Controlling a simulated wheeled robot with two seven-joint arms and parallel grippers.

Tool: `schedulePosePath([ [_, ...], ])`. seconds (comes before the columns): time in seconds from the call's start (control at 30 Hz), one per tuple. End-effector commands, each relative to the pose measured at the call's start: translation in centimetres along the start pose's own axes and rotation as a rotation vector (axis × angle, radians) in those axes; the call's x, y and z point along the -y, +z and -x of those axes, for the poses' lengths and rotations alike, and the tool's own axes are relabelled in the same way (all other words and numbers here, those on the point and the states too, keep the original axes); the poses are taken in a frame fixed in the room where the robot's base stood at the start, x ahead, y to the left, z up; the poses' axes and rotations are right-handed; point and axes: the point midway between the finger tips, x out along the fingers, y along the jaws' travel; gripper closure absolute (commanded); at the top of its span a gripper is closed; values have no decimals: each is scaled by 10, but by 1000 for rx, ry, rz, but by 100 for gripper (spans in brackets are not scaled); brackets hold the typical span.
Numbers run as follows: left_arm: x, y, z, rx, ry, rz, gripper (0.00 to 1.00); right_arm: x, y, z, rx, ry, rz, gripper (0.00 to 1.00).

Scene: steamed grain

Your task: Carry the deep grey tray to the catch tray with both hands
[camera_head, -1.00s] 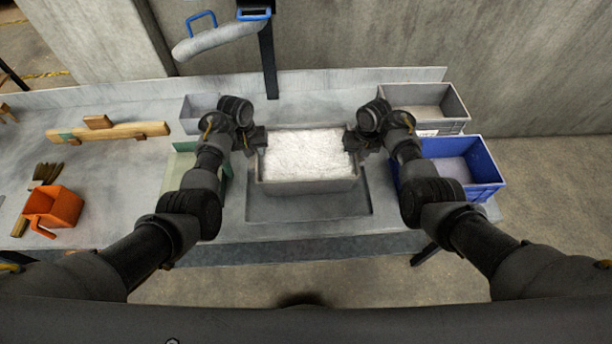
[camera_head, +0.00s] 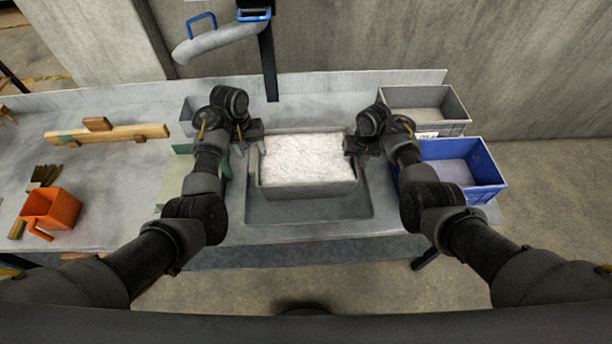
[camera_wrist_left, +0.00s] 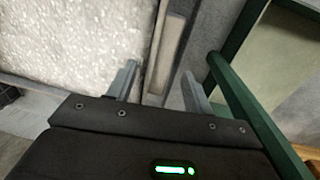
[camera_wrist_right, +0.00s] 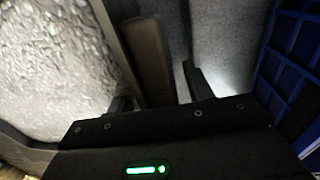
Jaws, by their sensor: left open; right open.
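The deep grey tray (camera_head: 308,190), full of white grain, sits level at the back of the shallow catch tray (camera_head: 300,212), within its outline. Its bottom contact is hidden. My left gripper (camera_head: 250,148) is open at the deep tray's left side. In the left wrist view its fingers (camera_wrist_left: 158,82) stand either side of the tray's side handle (camera_wrist_left: 172,45), not closed on it. My right gripper (camera_head: 351,146) is open at the right side. In the right wrist view its fingers (camera_wrist_right: 155,88) stand apart around the other side handle (camera_wrist_right: 147,60).
A blue crate (camera_head: 490,192) and a grey crate (camera_head: 462,125) stand close on the right. A green-framed box (camera_head: 176,178) and a small grey bin (camera_head: 187,118) are close on the left. An orange scoop (camera_head: 58,212) lies far left. A pipe (camera_head: 222,38) overhangs behind.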

Motion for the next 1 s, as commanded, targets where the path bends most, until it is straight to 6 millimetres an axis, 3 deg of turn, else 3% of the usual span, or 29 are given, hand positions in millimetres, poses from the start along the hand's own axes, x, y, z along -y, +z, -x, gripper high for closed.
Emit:
schedulePosePath([
  [0.2, 0, 0, 45, -4, 1, 0, 49, 0, 0, 0, 0, 0, 0, 49],
  [0.4, 0, 0, 67, -2, 0, 0, 49, 0, 0, 0, 0, 0, 0, 49],
  [0.73, 0, 1, 72, 0, 0, 0, 49, -1, 0, 7, 0, 3, 1, 49],
  [1.0, 0, 1, 72, 0, 0, 0, 49, -2, 2, 58, 5, 5, 1, 49],
])
